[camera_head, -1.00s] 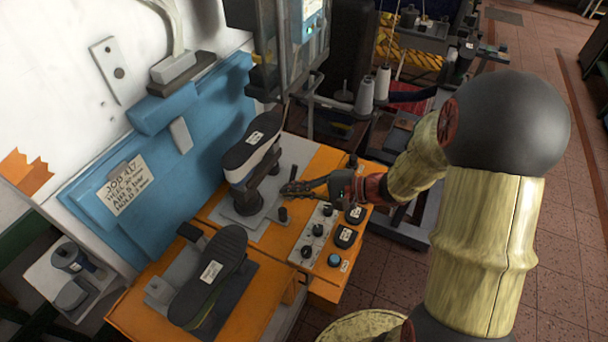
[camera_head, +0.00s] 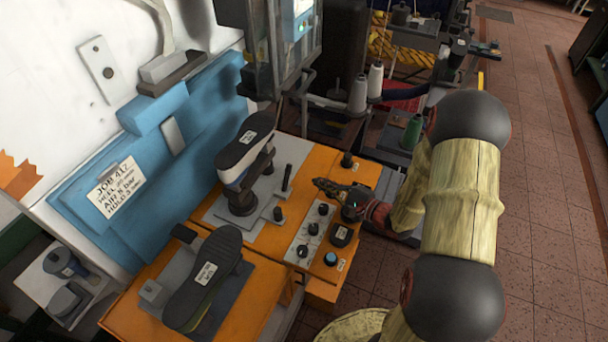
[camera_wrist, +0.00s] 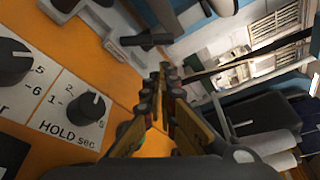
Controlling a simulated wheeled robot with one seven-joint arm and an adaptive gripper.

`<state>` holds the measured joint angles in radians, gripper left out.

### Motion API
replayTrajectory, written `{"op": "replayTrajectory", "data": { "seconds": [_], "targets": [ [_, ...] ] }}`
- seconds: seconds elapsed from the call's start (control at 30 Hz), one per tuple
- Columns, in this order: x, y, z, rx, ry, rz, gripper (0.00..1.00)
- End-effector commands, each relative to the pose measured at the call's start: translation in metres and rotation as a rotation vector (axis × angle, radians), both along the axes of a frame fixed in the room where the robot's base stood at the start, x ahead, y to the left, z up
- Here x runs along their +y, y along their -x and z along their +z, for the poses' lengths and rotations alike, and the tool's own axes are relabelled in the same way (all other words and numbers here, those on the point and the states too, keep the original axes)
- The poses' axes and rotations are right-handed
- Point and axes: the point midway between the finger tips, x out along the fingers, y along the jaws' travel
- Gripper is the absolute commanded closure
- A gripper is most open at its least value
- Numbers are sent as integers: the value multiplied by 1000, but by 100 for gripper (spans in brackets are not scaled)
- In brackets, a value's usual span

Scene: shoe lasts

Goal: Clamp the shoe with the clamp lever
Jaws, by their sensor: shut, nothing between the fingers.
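A dark-soled shoe (camera_head: 244,146) with a white label sits sole up on a post above a grey plate (camera_head: 268,226). A thin dark upright rod (camera_head: 287,177), which looks like the clamp lever, stands on the plate right of the shoe. A short dark knob (camera_head: 278,213) sits nearer the plate's front. My gripper (camera_head: 318,184) is right of the rod, apart from it, above the orange bench. In the wrist view my gripper (camera_wrist: 166,72) has its fingertips together with nothing between them. A dark bar (camera_wrist: 148,40) on a grey part shows beyond the fingertips there.
A second shoe (camera_head: 204,279) lies sole up on the front fixture. A control panel with dark knobs (camera_head: 314,229) lies just below my gripper. A machine box (camera_head: 275,55) hangs over the back. Thread cones (camera_head: 358,94) stand behind. Floor is clear at the right.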

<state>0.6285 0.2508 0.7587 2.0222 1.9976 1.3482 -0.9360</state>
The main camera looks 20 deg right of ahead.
Motion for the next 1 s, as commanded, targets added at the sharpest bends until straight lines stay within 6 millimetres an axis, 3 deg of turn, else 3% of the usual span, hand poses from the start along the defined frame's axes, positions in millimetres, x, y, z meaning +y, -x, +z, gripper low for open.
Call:
{"op": "replayTrajectory", "data": {
  "seconds": [0.6,1.0],
  "targets": [
    [42,-76,-16,-1,1,3,100],
    [46,-85,-17,0,0,1,100]
  ]
}}
